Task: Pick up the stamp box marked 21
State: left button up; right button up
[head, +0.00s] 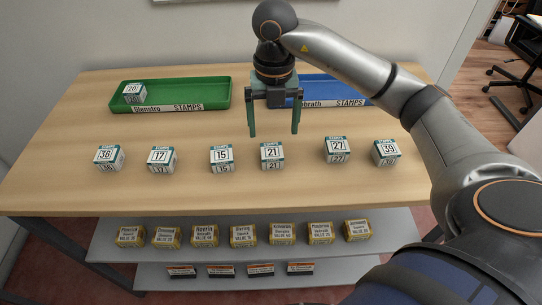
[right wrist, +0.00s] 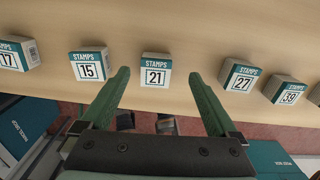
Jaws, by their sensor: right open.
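The stamp box marked 21 (head: 272,155) is a small white and teal cube on the wooden counter, in the row of boxes near the front edge. It also shows in the right wrist view (right wrist: 156,71), ahead of the jaws and roughly centred between them. My right gripper (head: 273,134) is open and empty, its green fingers pointing down above and a little behind the box, apart from it. The fingertips also show in the right wrist view (right wrist: 160,73). My left gripper is not in view.
Box 15 (head: 221,158) stands left of box 21 and box 27 (head: 338,150) right; boxes 17, 36 and 39 continue the row. A green tray (head: 205,94) holds box 20 (head: 134,93). A blue tray (head: 345,88) is partly behind my arm. A lower shelf holds several yellow boxes (head: 243,236).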

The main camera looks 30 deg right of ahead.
aim_at(271, 147)
jog(key=shift+f, duration=0.7)
jog(key=f, duration=0.2)
jog(key=a+f, duration=0.1)
jog(key=f, duration=0.1)
jog(key=shift+s+f, duration=0.1)
jog(key=shift+s, duration=0.25)
jog(key=shift+f, duration=0.5)
jog(key=c, duration=1.5)
